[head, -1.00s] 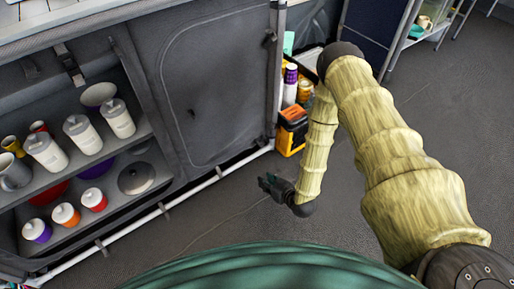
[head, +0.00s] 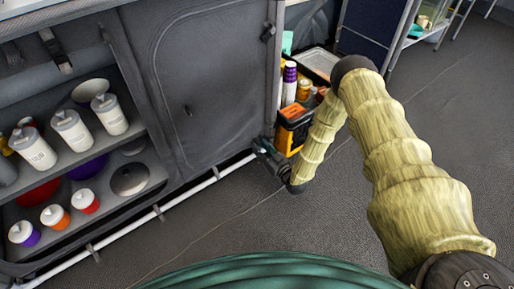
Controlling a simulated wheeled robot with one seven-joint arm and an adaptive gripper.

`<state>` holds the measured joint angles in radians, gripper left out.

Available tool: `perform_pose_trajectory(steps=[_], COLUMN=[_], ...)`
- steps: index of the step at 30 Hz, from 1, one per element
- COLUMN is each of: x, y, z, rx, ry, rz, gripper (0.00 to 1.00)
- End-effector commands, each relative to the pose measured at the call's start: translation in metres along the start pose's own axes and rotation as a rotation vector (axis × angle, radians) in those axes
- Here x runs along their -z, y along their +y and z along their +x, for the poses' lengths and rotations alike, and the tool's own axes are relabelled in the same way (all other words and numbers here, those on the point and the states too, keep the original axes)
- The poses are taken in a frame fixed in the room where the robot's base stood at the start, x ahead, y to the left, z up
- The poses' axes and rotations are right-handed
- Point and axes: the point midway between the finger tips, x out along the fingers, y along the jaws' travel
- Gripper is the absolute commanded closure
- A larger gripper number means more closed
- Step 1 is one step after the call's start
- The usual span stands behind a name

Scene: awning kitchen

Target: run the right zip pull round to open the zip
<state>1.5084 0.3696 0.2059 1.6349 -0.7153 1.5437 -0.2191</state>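A grey fabric cabinet front (head: 205,80) carries a closed-looking panel outlined by a curved zip line. A small dark tab (head: 187,109) shows on the panel's left part, and a dark fitting (head: 268,33) sits high on the cabinet's right edge. I cannot tell which of these, if either, is the right zip pull. My gripper (head: 261,147) is low, by the cabinet's bottom right corner, pointing up and left. It is small and dark against the fabric. I cannot tell whether its fingers are open or touch anything.
Open shelves (head: 95,158) with white-lidded containers and bowls stand at left. A white rail (head: 200,187) runs along the cabinet's foot. An orange and black box (head: 291,128) stands right behind my gripper. The grey floor (head: 290,222) in front is clear.

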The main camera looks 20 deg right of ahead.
Motion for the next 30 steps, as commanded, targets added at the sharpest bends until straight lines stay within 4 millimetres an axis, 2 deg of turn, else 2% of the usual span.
perform_pose_trajectory(steps=[6,18,19,24,30], x=[-0.002,0.0,0.0,0.0,0.0], y=[-0.001,0.0,0.0,0.0,-0.004], z=[0.023,0.029,0.029,0.029,0.03], rx=[0.0,0.0,0.0,0.0,0.0], ry=[-0.001,-0.001,-0.001,-0.001,-0.002], rz=[0.0,0.0,0.0,0.0,0.001], gripper=[0.69,0.69,0.71,1.0,1.0])
